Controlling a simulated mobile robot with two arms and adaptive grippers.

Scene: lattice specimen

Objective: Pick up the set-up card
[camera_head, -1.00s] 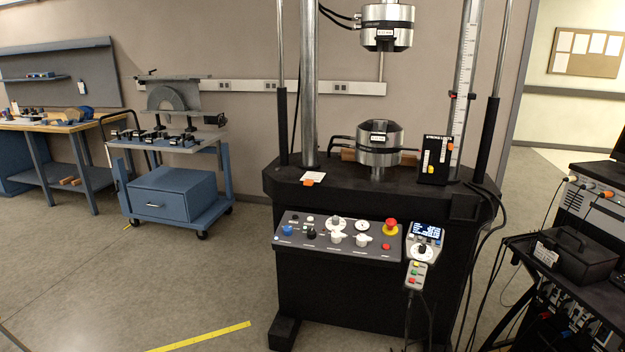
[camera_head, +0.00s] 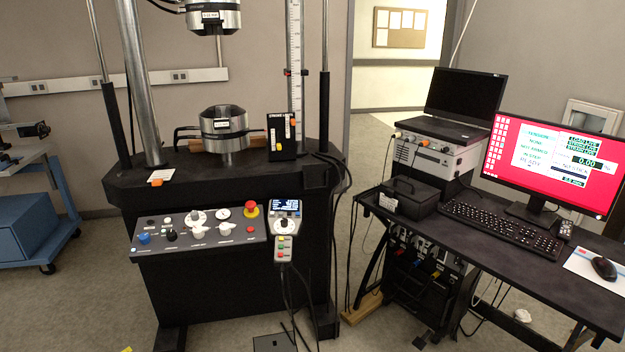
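A small white card (camera_head: 162,174) with an orange piece on it lies at the front left of the black testing machine's base, beside the left column. The print on both is too small to read, so I cannot tell which is the set-up card. Neither of my grippers shows in the head view.
The testing machine (camera_head: 236,275) has a sloped control panel (camera_head: 197,229) and a hanging handset (camera_head: 285,224). Cables hang between machine and desk. Open floor shows at the lower left.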

